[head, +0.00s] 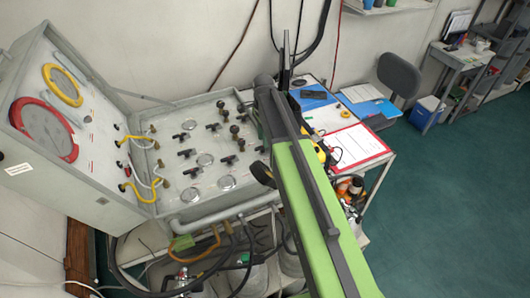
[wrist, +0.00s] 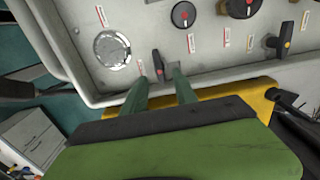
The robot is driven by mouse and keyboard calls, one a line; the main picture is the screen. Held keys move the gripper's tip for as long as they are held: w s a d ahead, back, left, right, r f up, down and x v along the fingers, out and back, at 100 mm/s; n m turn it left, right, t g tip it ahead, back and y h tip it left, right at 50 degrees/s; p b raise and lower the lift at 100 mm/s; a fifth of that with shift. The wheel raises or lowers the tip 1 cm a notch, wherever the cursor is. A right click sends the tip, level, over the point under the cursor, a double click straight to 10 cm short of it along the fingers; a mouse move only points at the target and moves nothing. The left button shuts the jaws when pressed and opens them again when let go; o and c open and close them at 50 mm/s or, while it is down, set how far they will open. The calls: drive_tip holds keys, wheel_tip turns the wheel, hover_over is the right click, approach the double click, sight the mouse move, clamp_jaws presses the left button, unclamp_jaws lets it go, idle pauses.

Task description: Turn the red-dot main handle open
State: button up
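The black lever handle with a small red dot (wrist: 158,61) shows in the wrist view near the lower edge of the grey panel (wrist: 215,68). It points mostly up and down in that picture. My gripper (wrist: 161,76) has its two green fingers apart, one on each side of the handle's lower end. I cannot tell whether either finger touches it. In the head view my arm covers the panel's right part, and my fingertips and this handle cannot be made out there.
A round gauge (wrist: 112,48) is left of the handle. A red-marked knob (wrist: 183,14) and a yellow-dot handle (wrist: 278,42) are nearby. In the head view, a side table (head: 375,160) with papers stands right of the panel; green floor (head: 450,200) is open beyond.

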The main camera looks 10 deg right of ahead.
sight(262, 149)
wheel_tip(262, 149, down, 3)
drive_tip(key=shift+r+b, duration=0.1)
drive_tip(key=shift+b, duration=0.6)
clamp_jaws()
